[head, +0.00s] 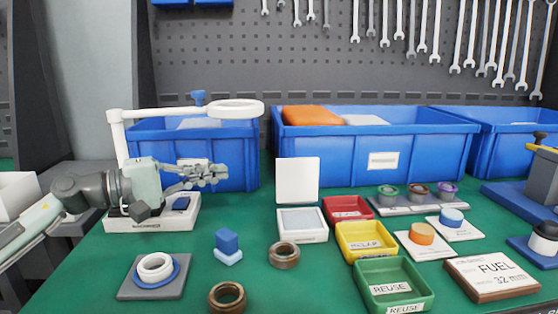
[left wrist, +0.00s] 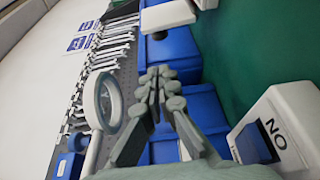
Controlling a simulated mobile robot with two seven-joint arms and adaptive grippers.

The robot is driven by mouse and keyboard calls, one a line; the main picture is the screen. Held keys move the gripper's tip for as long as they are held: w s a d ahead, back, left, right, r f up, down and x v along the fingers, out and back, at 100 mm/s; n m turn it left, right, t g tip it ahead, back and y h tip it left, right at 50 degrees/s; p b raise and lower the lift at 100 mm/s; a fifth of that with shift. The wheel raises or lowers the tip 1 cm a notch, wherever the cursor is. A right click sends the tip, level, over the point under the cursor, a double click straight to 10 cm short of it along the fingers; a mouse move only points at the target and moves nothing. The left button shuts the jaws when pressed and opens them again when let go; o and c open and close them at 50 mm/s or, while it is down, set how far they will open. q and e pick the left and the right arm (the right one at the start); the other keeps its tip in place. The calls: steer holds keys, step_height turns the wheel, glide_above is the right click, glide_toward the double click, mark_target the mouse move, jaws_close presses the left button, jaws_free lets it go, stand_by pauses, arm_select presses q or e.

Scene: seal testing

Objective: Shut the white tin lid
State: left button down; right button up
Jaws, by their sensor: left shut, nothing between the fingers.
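The white tin (head: 303,237) stands on the green bench near the middle in the head view. Its square white lid (head: 297,179) stands upright at the tin's back edge, so the tin is open. The lid also shows at the top of the left wrist view (left wrist: 168,16), cut off by the frame. My left gripper (head: 222,173) is shut and empty, to the left of the lid and apart from it, above the bench. Its closed fingers show in the left wrist view (left wrist: 160,76). My right gripper is not in view.
A white magnifier lamp (head: 237,109) arches above my left gripper, and its base (head: 150,224) is below. Blue bins (head: 345,155) line the back. Red (head: 346,208), yellow (head: 366,241) and green (head: 394,286) trays stand right of the tin. A brass ring (head: 284,255) lies in front.

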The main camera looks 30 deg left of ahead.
mark_target(278, 162)
arm_select(q)
steer(key=p+x, duration=0.2)
steer(key=x, duration=1.2)
steer(key=shift+r+p, duration=0.1)
steer(key=shift+p, duration=0.3)
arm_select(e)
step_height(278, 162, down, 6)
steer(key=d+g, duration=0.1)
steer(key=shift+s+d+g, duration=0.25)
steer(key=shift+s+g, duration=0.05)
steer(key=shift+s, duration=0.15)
